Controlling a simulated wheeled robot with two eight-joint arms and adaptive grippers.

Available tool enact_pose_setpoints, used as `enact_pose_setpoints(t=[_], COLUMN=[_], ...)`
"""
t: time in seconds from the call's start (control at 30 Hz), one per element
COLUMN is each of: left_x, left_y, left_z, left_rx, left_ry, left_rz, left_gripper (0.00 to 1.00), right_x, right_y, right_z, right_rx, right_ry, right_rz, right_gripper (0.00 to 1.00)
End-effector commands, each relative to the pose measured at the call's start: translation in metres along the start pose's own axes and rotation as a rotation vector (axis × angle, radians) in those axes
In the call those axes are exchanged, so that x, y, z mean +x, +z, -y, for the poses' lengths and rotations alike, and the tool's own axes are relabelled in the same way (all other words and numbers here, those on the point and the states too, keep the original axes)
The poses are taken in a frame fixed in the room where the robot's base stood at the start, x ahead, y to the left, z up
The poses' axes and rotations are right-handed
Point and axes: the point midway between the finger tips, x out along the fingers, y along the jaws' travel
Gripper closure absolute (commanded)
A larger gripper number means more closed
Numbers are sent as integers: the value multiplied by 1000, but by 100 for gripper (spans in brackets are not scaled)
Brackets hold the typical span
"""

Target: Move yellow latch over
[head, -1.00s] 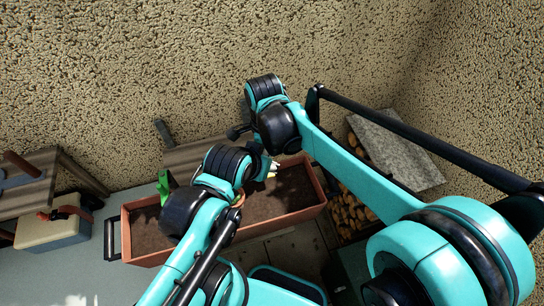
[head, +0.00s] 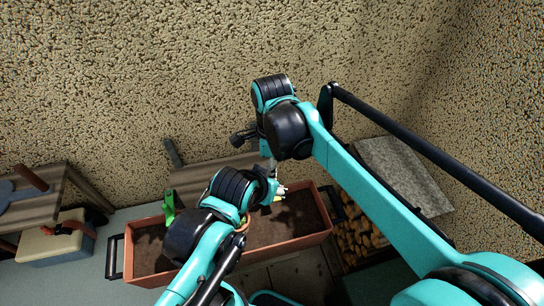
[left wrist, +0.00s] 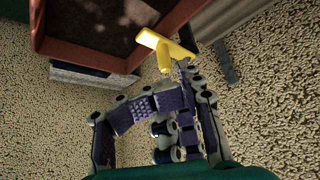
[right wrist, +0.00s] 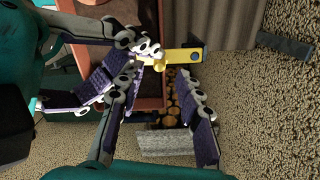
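The yellow latch (left wrist: 168,46) shows in the left wrist view as a yellow bar with a short peg, in front of the planter. In the right wrist view the latch (right wrist: 184,56) lies level, just beyond my right gripper. My right gripper (right wrist: 153,72) is open, its fingers spread below the latch with no visible grip on it. My left gripper (left wrist: 180,82) has one finger upright, its tip close to the latch, and the other bent across towards it; whether it is shut is unclear. In the head view my arms hide most of both grippers.
A terracotta planter (head: 290,243) with soil lies under the grippers. A green tool (head: 168,208) stands at its left. Stacked logs under a grey slab (head: 405,172) are at the right. A bench and cool box (head: 55,243) are at the left, beside a rough wall.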

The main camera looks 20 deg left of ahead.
Motion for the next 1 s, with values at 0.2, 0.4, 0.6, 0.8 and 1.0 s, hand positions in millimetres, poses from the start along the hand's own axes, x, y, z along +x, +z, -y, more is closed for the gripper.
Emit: enact_pose_setpoints(t=[0.2, 0.4, 0.6, 0.8, 1.0], left_x=[0, 0, 0, 0, 0], left_y=[1, 1, 2, 2, 2], left_z=[0, 0, 0, 0, 0], left_rx=[0, 0, 0, 0, 0], left_ry=[0, 0, 0, 0, 0], left_rz=[1, 2, 3, 3, 3], left_gripper=[64, 64, 64, 64, 64], right_x=[-42, -58, -59, -59, -59], right_y=[0, 0, 0, 0, 0], right_z=[1, 2, 2, 2, 2], right_rx=[1, 1, 1, 1, 1], right_ry=[-2, -3, -3, -4, -4], right_rz=[0, 0, 0, 0, -1], right_gripper=[64, 64, 64, 64, 64])
